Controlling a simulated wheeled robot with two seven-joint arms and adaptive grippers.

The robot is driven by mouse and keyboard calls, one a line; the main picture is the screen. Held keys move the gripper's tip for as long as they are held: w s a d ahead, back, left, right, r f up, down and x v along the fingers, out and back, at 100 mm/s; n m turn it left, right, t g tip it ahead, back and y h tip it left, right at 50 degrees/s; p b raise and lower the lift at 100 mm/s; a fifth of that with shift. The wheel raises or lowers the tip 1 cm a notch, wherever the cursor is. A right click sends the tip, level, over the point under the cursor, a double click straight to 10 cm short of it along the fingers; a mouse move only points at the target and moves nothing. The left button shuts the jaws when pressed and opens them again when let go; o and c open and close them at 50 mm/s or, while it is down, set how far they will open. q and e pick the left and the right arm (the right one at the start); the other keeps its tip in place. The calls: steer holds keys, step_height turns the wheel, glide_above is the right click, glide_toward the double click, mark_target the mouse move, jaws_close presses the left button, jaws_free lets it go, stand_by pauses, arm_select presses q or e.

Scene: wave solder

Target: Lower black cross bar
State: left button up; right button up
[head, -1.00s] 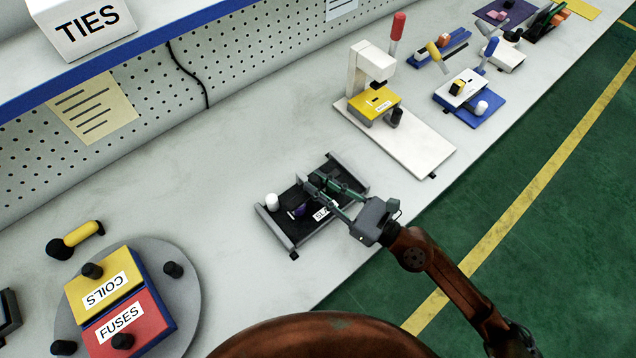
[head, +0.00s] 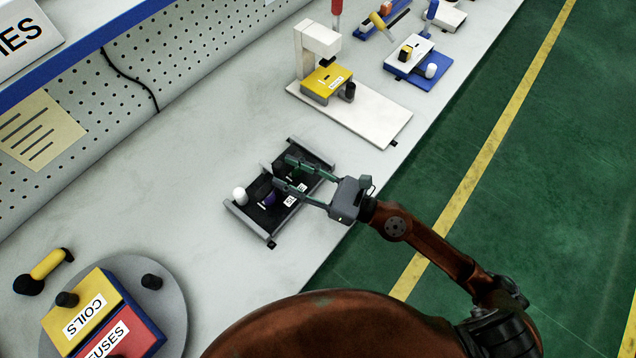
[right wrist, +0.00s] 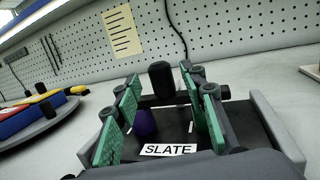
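The fixture (head: 273,240) is a low black bed with grey end rails and a SLATE label, on the light bench; it also shows in the right wrist view (right wrist: 272,125). Its black cross bar shows in the right wrist view as a dark bar with an upright black knob (right wrist: 161,78). In the head view my fingers partly cover that area. My right gripper (head: 284,173) is open over the fixture, its green-padded fingers on either side of the knob with gaps; I cannot tell any contact. A purple piece (right wrist: 145,124) sits by the left finger. My left gripper is out of view.
A white knob (head: 240,196) stands at the fixture's left end. A white-based press (head: 370,118) with a yellow block is behind right. A round grey turntable (head: 172,310) carries the COILS and FUSES boxes at lower left. Bench between is clear.

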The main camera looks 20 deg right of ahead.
steer(key=v, duration=1)
steer(key=shift+s+d, duration=0.2)
